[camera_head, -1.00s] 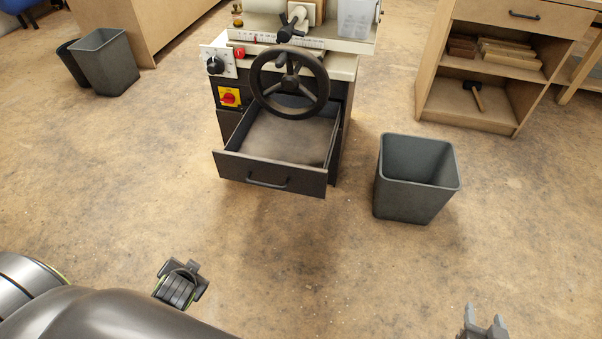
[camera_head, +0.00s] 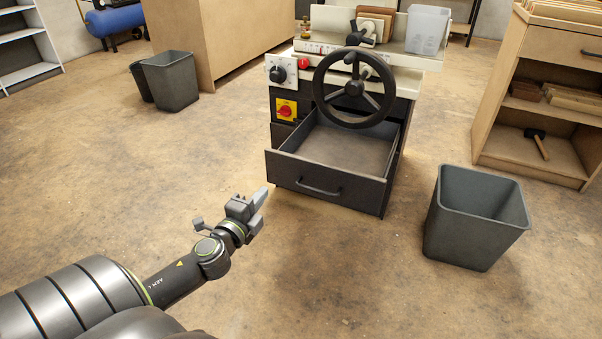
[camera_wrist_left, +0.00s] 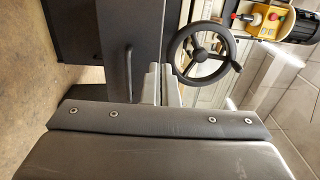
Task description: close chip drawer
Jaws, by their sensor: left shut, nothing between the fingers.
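The chip drawer (camera_head: 290,169) is a dark open-topped box pulled out of the lower part of a machine. Its front panel has a black bar handle (camera_head: 319,189). Chips or dust cover the drawer floor. My left gripper (camera_head: 262,204) is shut and empty, just left of and nearer than the drawer front, apparently apart from it. In the left wrist view the shut fingertips (camera_wrist_left: 161,84) point toward the drawer front, with the handle (camera_wrist_left: 129,65) to their left. My right gripper does not show.
A black handwheel (camera_head: 354,89) stands above the drawer on the machine (camera_head: 400,80). A grey bin (camera_head: 475,222) stands to the drawer's right. A wooden cabinet (camera_head: 488,125) is farther right. Another bin (camera_head: 170,82) stands far left. The floor before the drawer is clear.

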